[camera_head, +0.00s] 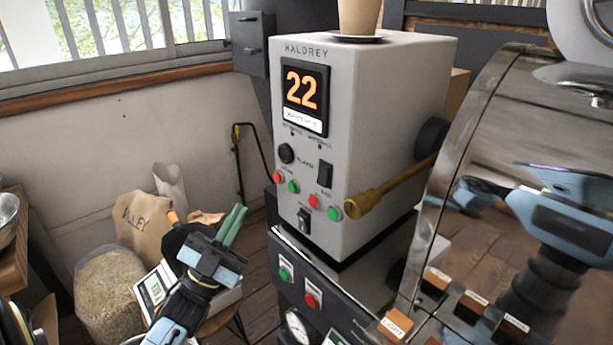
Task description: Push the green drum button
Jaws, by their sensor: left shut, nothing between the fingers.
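A grey control box marked HALDREY (306,150) carries two pairs of round buttons. The left pair is a red button (278,177) and a green button (293,187). The right pair is a red button (314,201) and a green button (334,213). The labels are too small for me to tell which green one is the drum button. My left gripper (239,211) is shut and empty, with green fingers pointing up. In the picture it is left of and below the left green button, apart from the box.
A lower panel has another green button (284,274) and red button (310,299). A brass handle (385,190) juts beside the right green button. A shiny metal housing (480,190) fills the right side. A paper bag (145,222), bean sack (108,285) and scale (155,290) stand at left.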

